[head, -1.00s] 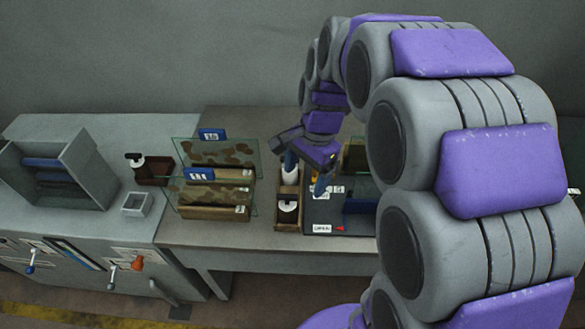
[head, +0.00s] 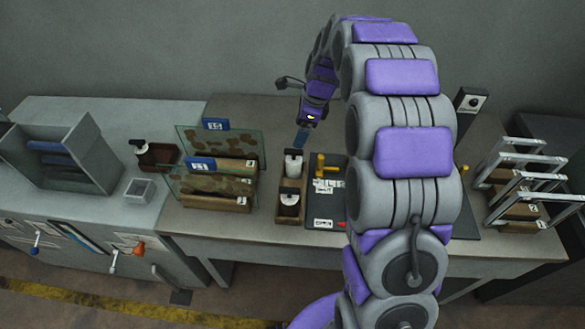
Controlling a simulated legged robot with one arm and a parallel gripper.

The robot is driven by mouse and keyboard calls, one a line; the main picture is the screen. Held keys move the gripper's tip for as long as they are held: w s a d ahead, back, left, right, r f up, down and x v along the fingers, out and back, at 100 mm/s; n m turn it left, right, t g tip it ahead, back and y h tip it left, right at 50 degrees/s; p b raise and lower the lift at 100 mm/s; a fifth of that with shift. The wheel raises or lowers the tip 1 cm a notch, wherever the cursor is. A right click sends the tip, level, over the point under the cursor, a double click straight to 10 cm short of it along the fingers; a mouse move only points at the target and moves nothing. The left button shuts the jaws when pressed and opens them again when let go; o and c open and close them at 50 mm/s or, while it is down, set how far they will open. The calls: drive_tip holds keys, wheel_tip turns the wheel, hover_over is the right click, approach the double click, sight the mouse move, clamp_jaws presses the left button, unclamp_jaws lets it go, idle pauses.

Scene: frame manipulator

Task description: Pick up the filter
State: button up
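I cannot tell for certain which object is the filter. Two glass panes with camouflage patterns and blue tags stand upright in wooden holders: the rear pane (head: 222,143) and the front pane (head: 220,182). My gripper (head: 301,138) is in the air to the right of them, pointing down, apart from both panes. It is above and behind two dark bottles with white tops, the rear bottle (head: 292,163) and the front bottle (head: 289,202). I see nothing held.
A grey box with blue slats (head: 85,165) and a small clear container (head: 139,190) stand on the left bench. A dark board (head: 326,205) with yellow handles lies behind my arm. Metal frames (head: 520,185) stand in wooden holders at right.

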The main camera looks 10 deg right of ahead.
drive_tip(key=b, duration=0.2)
hover_over(293, 158)
drive_tip(key=d, duration=0.1)
drive_tip(key=f, duration=0.8)
drive_tip(key=shift+s+d+f, duration=0.1)
drive_tip(key=shift+s+f, duration=0.15)
drive_tip(key=shift+s, duration=0.05)
drive_tip(key=x, duration=0.1)
drive_tip(key=b+x, duration=0.1)
drive_tip(key=x, duration=0.1)
drive_tip(key=b+x, duration=0.1)
drive_tip(key=x, duration=0.1)
drive_tip(key=shift+a+f, duration=0.1)
drive_tip(key=shift+a, duration=0.2)
drive_tip(key=shift+d, duration=0.3)
drive_tip(key=shift+c, duration=0.4)
drive_tip(key=shift+a, duration=0.25)
drive_tip(key=c, duration=0.7)
drive_tip(key=shift+d, duration=0.1)
drive_tip(key=c, duration=0.3)
